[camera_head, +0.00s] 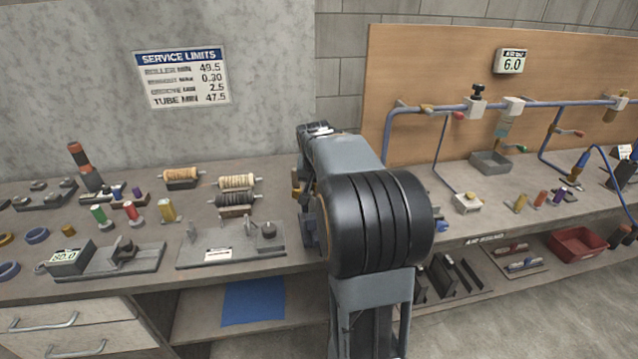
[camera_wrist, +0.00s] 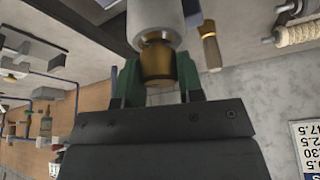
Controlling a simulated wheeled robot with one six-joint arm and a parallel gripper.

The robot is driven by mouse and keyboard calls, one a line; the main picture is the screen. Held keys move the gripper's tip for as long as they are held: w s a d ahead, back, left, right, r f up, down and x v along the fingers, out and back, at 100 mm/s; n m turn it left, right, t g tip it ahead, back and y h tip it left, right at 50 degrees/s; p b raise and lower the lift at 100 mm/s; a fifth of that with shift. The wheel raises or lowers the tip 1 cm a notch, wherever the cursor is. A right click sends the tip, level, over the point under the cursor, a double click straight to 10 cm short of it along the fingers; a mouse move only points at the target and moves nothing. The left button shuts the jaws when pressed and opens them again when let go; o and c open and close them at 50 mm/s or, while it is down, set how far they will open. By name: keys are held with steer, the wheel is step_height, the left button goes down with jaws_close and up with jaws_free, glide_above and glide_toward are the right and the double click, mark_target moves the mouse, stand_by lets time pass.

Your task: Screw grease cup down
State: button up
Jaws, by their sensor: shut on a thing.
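The brass grease cup (camera_wrist: 157,63) is in the middle of the wrist view, between the two green fingers of my gripper (camera_wrist: 158,78). My gripper is shut on it. The cup lines up with the end of a pale grey cylinder (camera_wrist: 155,18), with a bright metal collar (camera_wrist: 157,37) between them. The thread is not visible, so I cannot tell how far the cup is screwed on. In the head view my own arm covers the gripper and the cup.
The wrist picture is upside down. A brass-and-wood handled piece (camera_wrist: 209,45) stands close beside the gripper. In the head view, rollers (camera_head: 237,182) and a grey gauge plate (camera_head: 230,247) lie on the bench left of my arm.

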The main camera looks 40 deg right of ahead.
steer(key=o, duration=0.9)
steer(key=shift+r, duration=0.1)
steer(key=v, duration=1.3)
steer(key=shift+r, duration=0.35)
